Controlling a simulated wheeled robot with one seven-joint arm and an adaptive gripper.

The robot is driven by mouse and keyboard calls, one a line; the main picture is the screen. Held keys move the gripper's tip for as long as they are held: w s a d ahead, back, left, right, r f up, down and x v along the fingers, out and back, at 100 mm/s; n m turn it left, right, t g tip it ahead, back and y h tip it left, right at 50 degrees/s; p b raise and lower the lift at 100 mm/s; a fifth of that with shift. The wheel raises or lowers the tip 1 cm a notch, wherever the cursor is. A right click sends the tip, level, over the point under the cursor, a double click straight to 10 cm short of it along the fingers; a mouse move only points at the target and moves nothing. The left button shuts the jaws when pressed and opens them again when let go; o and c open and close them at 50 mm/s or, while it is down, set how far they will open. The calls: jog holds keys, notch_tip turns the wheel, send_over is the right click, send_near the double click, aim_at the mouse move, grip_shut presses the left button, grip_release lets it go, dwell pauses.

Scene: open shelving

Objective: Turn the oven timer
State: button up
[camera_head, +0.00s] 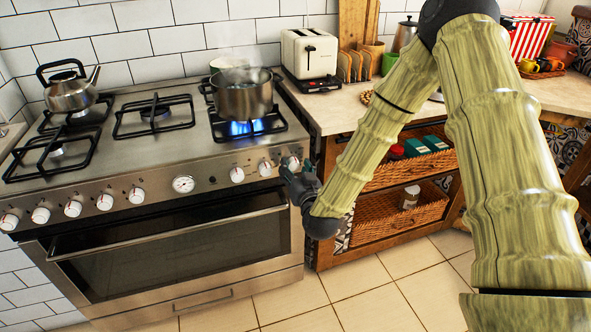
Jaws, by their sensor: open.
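The stainless steel oven (150,250) stands at the left, with a row of white knobs along its sloped front panel. A round white-faced dial (183,184) sits near the middle of the panel. To its right are a knob (237,174), another knob (265,168) and the rightmost knob (291,162). I cannot read which one is the timer. My dark gripper (288,170) is open at the right end of the panel, close to the rightmost knob. I cannot tell whether it touches that knob.
A steaming pot (243,95) stands over a lit blue flame at the right of the hob. A kettle (68,88) sits at the back left. A white toaster (309,55) stands on the wooden counter (335,110). The tiled floor (350,290) in front is clear.

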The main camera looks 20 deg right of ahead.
jog(key=s, duration=1.2)
jog(key=shift+r, duration=0.15)
jog(key=shift+a, duration=0.1)
